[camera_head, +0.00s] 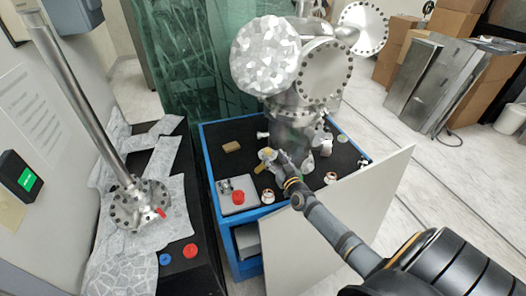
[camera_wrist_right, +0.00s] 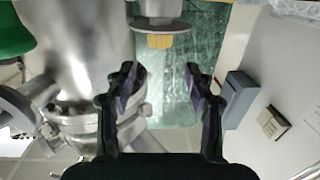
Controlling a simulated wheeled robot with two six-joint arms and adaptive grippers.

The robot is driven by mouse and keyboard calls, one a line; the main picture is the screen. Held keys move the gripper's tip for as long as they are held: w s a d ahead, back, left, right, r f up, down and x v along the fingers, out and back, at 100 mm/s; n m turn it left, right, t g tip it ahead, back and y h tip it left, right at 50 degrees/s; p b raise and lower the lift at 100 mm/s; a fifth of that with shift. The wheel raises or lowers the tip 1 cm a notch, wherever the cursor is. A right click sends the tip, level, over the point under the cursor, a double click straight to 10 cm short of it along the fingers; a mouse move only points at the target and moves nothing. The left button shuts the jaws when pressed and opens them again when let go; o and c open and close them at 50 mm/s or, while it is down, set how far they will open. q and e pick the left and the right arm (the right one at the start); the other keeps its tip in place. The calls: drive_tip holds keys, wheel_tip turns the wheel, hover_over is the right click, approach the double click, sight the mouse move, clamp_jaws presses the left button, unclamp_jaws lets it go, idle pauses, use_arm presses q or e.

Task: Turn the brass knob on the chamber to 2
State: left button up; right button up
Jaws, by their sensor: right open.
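The steel chamber (camera_head: 265,57) stands at the back of the blue-edged bench, with round bolted flanges. In the right wrist view, a ribbed brass knob (camera_wrist_right: 160,41) sticks out from a grey disc (camera_wrist_right: 163,27) at the top centre. No numbers on the disc are readable. My right gripper (camera_head: 274,160) is low in front of the chamber in the head view. In the wrist view its two fingers (camera_wrist_right: 161,82) are spread and empty, with the knob beyond the gap and apart from them. A small yellow part shows beside the gripper in the head view; its identity is unclear. My left gripper is out of view.
The black bench top (camera_head: 215,135) holds a tan block (camera_head: 231,146), a control box with a red button (camera_head: 238,197) and small fittings. A pale panel (camera_head: 345,215) stands at the bench's front right. A steel tube on a flange (camera_head: 140,205) rises at left.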

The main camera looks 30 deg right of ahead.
sight(268, 150)
drive_tip(key=shift+s+f+b, duration=0.25)
drive_tip(key=shift+f+b, duration=0.55)
drive_tip(key=shift+f, duration=0.05)
drive_tip(key=w+b, duration=0.1)
drive_tip(key=w, duration=0.1)
drive_tip(key=w+b, duration=0.2)
drive_tip(key=w, duration=0.1)
drive_tip(key=w+d+b, duration=0.1)
drive_tip(key=w, duration=0.1)
drive_tip(key=shift+w+d+f, duration=0.1)
drive_tip(key=shift+w, duration=0.15)
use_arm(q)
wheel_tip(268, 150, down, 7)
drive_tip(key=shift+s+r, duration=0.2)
use_arm(e)
drive_tip(key=shift+s+r, duration=0.1)
drive_tip(key=shift+r, duration=0.1)
drive_tip(key=shift+c, duration=0.3)
